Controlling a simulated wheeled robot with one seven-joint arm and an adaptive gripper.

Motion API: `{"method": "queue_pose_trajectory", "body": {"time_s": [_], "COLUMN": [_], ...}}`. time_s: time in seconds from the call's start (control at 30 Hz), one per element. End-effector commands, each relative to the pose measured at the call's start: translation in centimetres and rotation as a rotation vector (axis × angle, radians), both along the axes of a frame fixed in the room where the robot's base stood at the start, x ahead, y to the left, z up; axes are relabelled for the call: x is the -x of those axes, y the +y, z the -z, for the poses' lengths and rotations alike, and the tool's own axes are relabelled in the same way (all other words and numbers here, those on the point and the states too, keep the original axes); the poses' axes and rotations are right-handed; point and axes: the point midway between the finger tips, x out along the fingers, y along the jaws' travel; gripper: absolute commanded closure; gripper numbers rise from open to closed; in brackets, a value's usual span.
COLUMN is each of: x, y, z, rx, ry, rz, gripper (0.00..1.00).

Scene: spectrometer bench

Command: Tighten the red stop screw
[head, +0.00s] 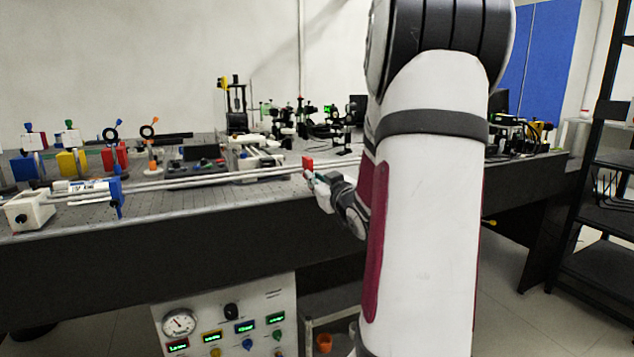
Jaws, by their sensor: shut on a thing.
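The red stop (307,162) shows as a small red block at the right part of the twin metal rails, near the bench's front edge. My gripper (311,177) is at the front of this block, just below it, with its fingers pointing left and away from me. It is shut on the red stop screw, which is mostly hidden by the fingers. How far the screw is turned cannot be seen from here. My arm covers the rails' right part and the bench behind it.
The rails (210,178) run along the bench (160,203) to a white end block (28,212). A blue stop (116,190) stands near the left end. Colored optic mounts (72,162) stand behind it. A gauge panel (225,318) is below the bench; a dark shelf (608,205) is at right.

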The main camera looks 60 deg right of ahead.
Motion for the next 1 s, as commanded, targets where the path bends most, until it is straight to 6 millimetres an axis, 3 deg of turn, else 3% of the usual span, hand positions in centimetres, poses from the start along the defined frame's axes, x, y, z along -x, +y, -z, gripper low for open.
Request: {"method": "queue_pose_trajectory", "body": {"time_s": [0.03,0.1,0.13,0.53,1.0], "x": [0.0,0.0,0.0,0.6,7.8], "y": [0.0,0.0,0.0,0.3,4.8], "z": [0.1,0.1,0.1,0.0,0.0], "rx": [-0.002,-0.002,-0.001,0.000,-0.002], "ry": [0.001,0.001,0.000,0.001,0.001], "rz": [-0.001,0.000,0.000,0.001,0.002], "gripper": [0.85,0.69,0.66,0.66,0.66]}}
